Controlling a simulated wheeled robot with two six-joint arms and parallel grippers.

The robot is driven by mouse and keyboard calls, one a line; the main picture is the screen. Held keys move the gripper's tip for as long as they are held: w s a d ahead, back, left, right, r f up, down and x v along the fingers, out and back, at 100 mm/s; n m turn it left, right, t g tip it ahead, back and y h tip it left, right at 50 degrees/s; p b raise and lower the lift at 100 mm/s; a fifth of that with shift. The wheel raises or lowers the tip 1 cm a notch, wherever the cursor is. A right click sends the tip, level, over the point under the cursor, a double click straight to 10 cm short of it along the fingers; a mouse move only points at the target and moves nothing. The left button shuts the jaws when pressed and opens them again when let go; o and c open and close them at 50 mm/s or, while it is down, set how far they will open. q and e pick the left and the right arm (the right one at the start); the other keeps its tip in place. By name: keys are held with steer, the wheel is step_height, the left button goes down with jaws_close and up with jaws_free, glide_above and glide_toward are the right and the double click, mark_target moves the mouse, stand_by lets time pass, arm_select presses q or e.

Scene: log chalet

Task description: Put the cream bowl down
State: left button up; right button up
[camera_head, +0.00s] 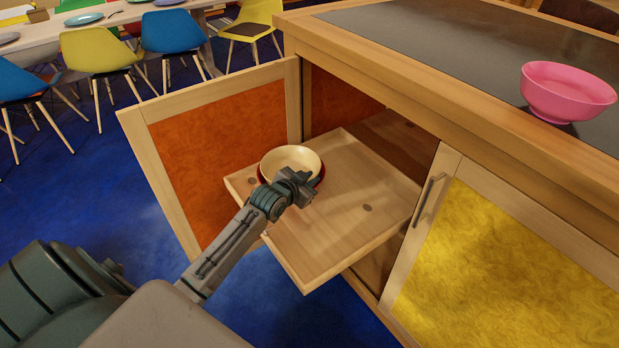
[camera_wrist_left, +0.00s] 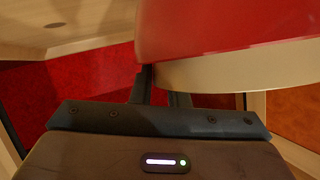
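The cream bowl (camera_head: 291,158) is upright over the left part of a pulled-out wooden shelf (camera_head: 335,235). A red bowl (camera_head: 322,178) shows as a thin rim beneath it; the cream bowl appears nested in it. My left gripper (camera_head: 297,187) is at the cream bowl's near rim. In the left wrist view the fingers (camera_wrist_left: 162,90) are close together on the rim of the cream bowl (camera_wrist_left: 240,72), one finger partly hidden behind it. The red bowl (camera_wrist_left: 225,25) fills the top there. Whether the bowls touch is hidden. My right gripper is out of view.
An orange-panelled cabinet door (camera_head: 225,145) stands open left of the shelf. A yellow-panelled door (camera_head: 510,275) is closed at the right. A pink bowl (camera_head: 567,92) sits on the dark countertop (camera_head: 450,45) above. The shelf's right and front parts are clear.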

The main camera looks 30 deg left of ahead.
arm_select(q)
steer(key=o, duration=0.4)
steer(key=shift+r, duration=0.1)
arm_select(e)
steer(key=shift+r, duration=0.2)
